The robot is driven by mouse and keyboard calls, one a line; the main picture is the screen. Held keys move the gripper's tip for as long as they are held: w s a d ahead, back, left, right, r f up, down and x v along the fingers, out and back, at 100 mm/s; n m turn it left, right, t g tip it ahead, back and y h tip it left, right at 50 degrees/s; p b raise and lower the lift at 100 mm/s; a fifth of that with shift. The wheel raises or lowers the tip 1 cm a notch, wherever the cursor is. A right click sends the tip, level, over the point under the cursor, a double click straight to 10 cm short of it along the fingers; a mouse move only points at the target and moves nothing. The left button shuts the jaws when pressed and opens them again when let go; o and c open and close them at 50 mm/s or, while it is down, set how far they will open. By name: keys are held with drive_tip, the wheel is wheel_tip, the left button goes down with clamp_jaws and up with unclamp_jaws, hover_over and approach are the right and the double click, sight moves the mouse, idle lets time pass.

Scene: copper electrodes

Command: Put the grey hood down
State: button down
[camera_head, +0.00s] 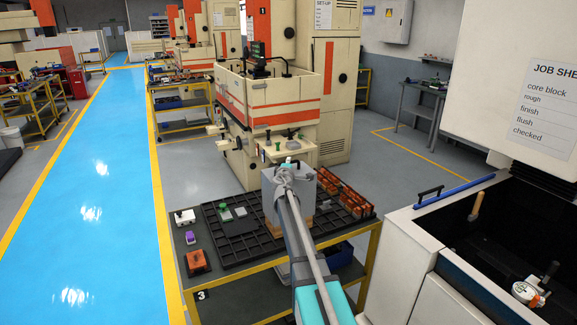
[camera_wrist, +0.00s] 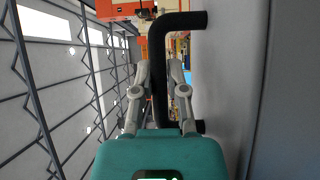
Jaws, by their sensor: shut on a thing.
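The grey hood (camera_head: 328,185) is a plain box over the middle of the black slotted tray (camera_head: 215,236) on the yellow-framed cart. My arm hides much of it. My gripper (camera_head: 290,165) is at the hood's top. In the wrist view, the hood's grey wall (camera_wrist: 230,90) fills the right side, with a black bar handle (camera_wrist: 185,20) on it. My gripper (camera_wrist: 160,72) is shut on that handle. A copper-coloured piece shows just below the hood's lower left edge. I cannot tell whether the hood touches the tray.
Copper electrodes (camera_head: 352,203) stand in rows right of the hood. A green-topped piece (camera_head: 225,212) and a grey block (camera_head: 240,211) lie on the tray's left part. An orange block (camera_head: 197,261) is front left. A machine (camera_head: 268,150) stands behind; an open dark tank (camera_head: 500,245) is right.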

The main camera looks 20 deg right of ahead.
drive_tip(key=shift+s+f+b, duration=0.1)
drive_tip(key=shift+f+b, duration=0.45)
drive_tip(key=shift+b, duration=0.1)
drive_tip(key=c, duration=1.1)
unclamp_jaws()
drive_tip(key=o, duration=0.4)
drive_tip(key=shift+r, duration=0.15)
drive_tip(key=shift+r+p, duration=0.65)
drive_tip(key=shift+p, duration=0.2)
drive_tip(key=v, duration=1.2)
drive_tip(key=shift+f, duration=0.2)
